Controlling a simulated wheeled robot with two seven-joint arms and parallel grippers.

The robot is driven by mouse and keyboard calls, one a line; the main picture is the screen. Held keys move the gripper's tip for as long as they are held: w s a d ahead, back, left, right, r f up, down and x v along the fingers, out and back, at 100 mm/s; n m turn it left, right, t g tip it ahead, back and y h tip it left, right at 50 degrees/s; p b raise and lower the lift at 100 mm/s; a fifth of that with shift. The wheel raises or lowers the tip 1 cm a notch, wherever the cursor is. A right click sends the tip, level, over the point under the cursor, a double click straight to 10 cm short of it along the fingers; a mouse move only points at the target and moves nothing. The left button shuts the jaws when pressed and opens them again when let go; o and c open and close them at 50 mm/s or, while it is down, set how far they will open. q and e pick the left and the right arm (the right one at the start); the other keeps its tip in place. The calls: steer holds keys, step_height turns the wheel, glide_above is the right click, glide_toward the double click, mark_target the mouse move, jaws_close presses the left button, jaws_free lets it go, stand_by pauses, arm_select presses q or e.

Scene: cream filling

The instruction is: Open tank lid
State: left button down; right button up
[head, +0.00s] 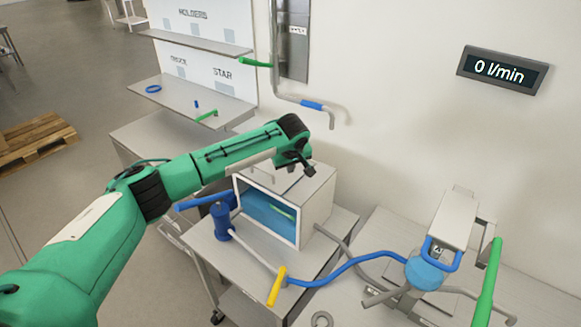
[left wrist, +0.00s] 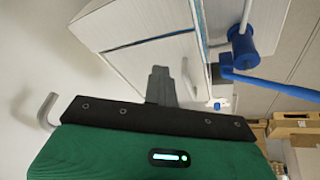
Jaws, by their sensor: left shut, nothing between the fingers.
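My left gripper (head: 310,171) is shut and empty, pointing down just above the lid. In the left wrist view its fingertips (left wrist: 160,70) overlap the lid, beside the handle. I cannot tell whether they touch it. My right gripper is not in view.
A blue valve and pipe with a yellow handle (head: 277,286) stand in front of the tank. A blue hose (head: 345,268) runs right to a machine (head: 445,222) on a table. A wall pipe (head: 331,118) hangs behind. Shelves (head: 195,97) stand at the back left.

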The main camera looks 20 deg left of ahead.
arm_select(q)
steer(key=c, duration=2.1)
jaws_free()
steer(key=o, duration=0.3)
steer(key=shift+r, duration=0.1)
steer(key=shift+b+v, duration=2.6)
steer(key=shift+v, duration=4.25)
